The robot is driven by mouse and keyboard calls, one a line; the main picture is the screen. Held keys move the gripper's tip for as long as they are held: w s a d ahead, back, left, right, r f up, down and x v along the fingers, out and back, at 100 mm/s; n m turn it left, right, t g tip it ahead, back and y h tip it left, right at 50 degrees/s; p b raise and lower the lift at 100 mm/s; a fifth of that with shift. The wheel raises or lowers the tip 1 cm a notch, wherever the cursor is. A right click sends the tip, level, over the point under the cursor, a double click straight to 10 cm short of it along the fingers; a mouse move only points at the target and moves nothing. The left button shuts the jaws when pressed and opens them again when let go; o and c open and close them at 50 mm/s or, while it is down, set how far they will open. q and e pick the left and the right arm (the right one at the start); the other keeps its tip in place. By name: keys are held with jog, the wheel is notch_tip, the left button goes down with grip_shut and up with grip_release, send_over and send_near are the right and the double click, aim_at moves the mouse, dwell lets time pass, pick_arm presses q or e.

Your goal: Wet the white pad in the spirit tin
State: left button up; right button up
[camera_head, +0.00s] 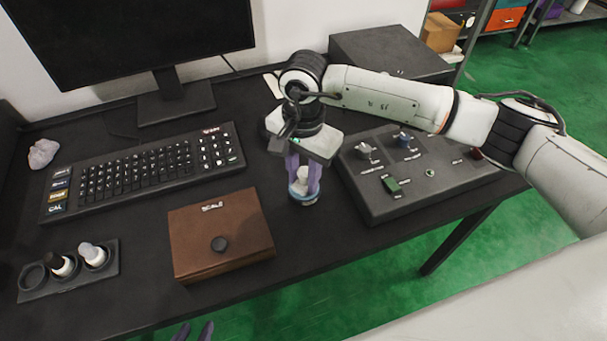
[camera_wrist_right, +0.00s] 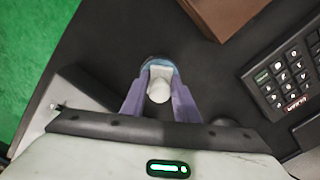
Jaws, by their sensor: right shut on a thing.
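My right gripper (camera_head: 304,178) is shut on a small white piece with a rounded knob (camera_head: 303,175), which I take to be the white pad. The right wrist view shows the white pad (camera_wrist_right: 159,88) between the purple fingers. The spirit tin (camera_head: 303,199), a small round tin with a blue rim, stands on the desk directly below the fingers. The tin's rim (camera_wrist_right: 160,60) shows behind the pad in the wrist view. I cannot tell whether the pad touches the liquid. My left gripper (camera_head: 194,333) shows only its purple fingertips at the bottom edge, apart and empty.
A brown box (camera_head: 225,255) with a dark knob lies left of the tin, and a control box (camera_head: 440,192) stands close on the right. A keyboard (camera_head: 140,165) and a holder (camera_head: 105,272) with two small bottles are further left. The desk's front edge is near.

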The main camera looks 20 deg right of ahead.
aim_at(303, 172)
jog(key=shift+s+f, duration=0.1)
jog(key=shift+r+p, duration=1.7)
jog(key=shift+r, duration=1.9)
